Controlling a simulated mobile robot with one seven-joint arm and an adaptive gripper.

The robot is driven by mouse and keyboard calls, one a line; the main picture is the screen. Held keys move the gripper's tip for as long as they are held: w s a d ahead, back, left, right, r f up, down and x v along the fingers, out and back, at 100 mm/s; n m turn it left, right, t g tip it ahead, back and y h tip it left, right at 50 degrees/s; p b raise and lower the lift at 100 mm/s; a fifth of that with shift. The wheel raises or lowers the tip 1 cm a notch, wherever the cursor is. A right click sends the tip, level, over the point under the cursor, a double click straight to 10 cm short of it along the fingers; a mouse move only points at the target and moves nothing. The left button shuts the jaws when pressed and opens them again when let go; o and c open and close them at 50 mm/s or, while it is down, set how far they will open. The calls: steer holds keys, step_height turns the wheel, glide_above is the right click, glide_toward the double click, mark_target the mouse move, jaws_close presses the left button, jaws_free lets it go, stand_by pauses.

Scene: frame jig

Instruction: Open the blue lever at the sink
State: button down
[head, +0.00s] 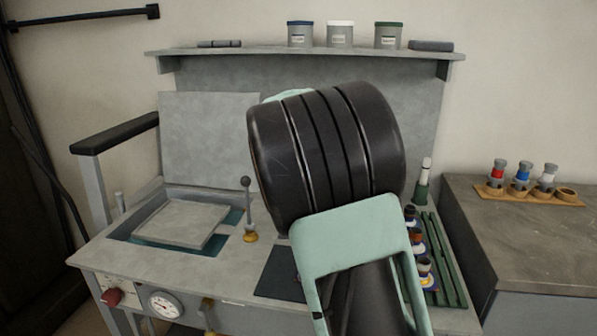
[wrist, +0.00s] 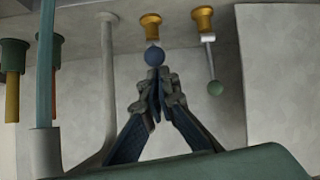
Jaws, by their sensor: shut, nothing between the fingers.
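In the wrist view, the blue lever has a round blue knob (wrist: 154,57) on a short stem below a brass fitting (wrist: 151,20). My gripper (wrist: 158,88) is shut and empty, its fingertips just below the blue knob in the picture. I cannot tell whether they touch it. A second lever with a green knob (wrist: 215,88) hangs from another brass fitting (wrist: 202,18) to the right. In the head view my arm hides my gripper, and I cannot make out the blue lever there.
The head view shows a grey bench (head: 130,250) with a recessed basin, a dark-knobbed lever (head: 246,205), a gauge (head: 165,305) and a red knob (head: 112,297). Bottles stand at the right. In the wrist view, a pale post (wrist: 107,85) and green-and-yellow parts (wrist: 14,75) are left of my fingers.

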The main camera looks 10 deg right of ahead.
steer(key=shift+s+a+f+b, duration=0.25)
steer(key=shift+s+f+b, duration=0.25)
steer(key=shift+f+b, duration=0.15)
steer(key=shift+s+a+f+b, duration=0.2)
steer(key=shift+s+f+b, duration=0.35)
steer(key=shift+b, duration=0.2)
steer(key=shift+r, duration=0.15)
step_height(320, 180, up, 4)
steer(key=w+p, duration=0.2)
steer(key=p, duration=0.1)
steer(key=s+a+b, duration=0.2)
steer(key=s+a, duration=0.1)
steer(key=s, duration=0.6)
steer(key=shift+s+a+r, duration=0.15)
steer(key=shift+s+r, duration=0.15)
steer(key=shift+s, duration=0.1)
